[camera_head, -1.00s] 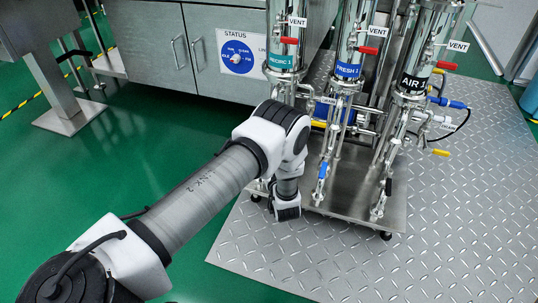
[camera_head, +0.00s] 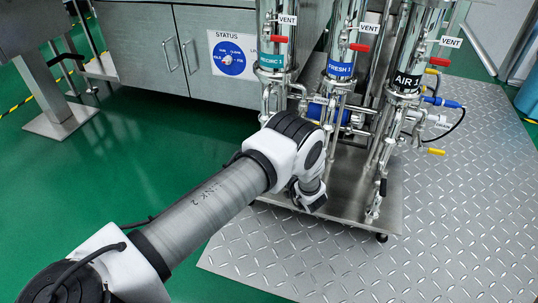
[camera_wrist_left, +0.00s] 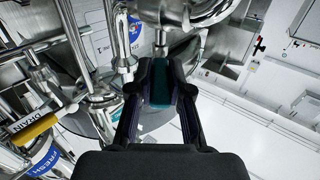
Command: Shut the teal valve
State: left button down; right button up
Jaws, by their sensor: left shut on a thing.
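The teal valve handle (camera_wrist_left: 160,92) shows between the fingers of my left gripper (camera_wrist_left: 162,72) in the left wrist view. The gripper is shut on it, beneath steel pipework. In the head view my left arm reaches in from the left to the lower pipes of the rack, and its wrist hides the handle and the fingers. My right gripper is in neither view.
Three steel columns carry labels, including FRESH 1 (camera_head: 340,69) and AIR 1 (camera_head: 407,81), with red handles (camera_head: 359,47) above. A yellow DRAIN handle (camera_wrist_left: 35,129) is left of the gripper in the wrist view. Diamond-plate floor (camera_head: 460,220) is clear at right.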

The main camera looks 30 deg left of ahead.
pick_arm(q)
jog(key=shift+w, duration=0.1)
jog(key=c, duration=1.1)
grip_release()
jog(key=shift+d, duration=0.1)
jog(key=v, duration=1.2)
